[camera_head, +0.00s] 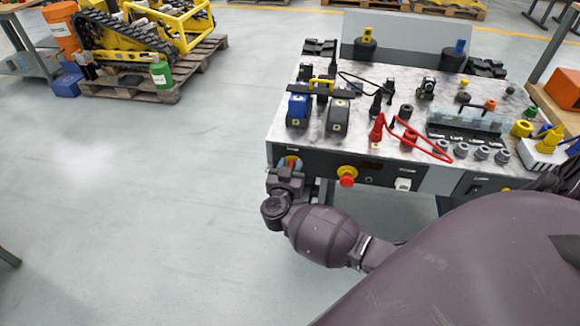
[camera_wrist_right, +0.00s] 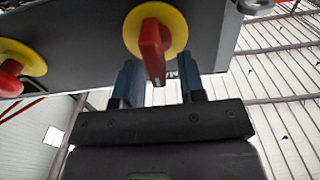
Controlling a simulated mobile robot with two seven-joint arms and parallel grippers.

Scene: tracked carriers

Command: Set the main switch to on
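The main switch is a red rotary handle (camera_wrist_right: 153,48) on a yellow round plate (camera_wrist_right: 177,32), set in the dark front panel of the workbench. In the head view the yellow plate (camera_head: 291,161) shows at the panel's left end, partly hidden by my right gripper (camera_head: 288,172). In the right wrist view my right gripper (camera_wrist_right: 160,88) is open. Its two fingers stand apart, with the lower end of the red handle between them in the picture; I see a gap on both sides. I cannot read the switch's position marks. My left gripper is not in view.
A red push button (camera_head: 347,181) on a yellow base sits beside the switch on the same panel. A white socket (camera_head: 403,184) is further right. The bench top (camera_head: 350,152) is crowded with tools and red cable.

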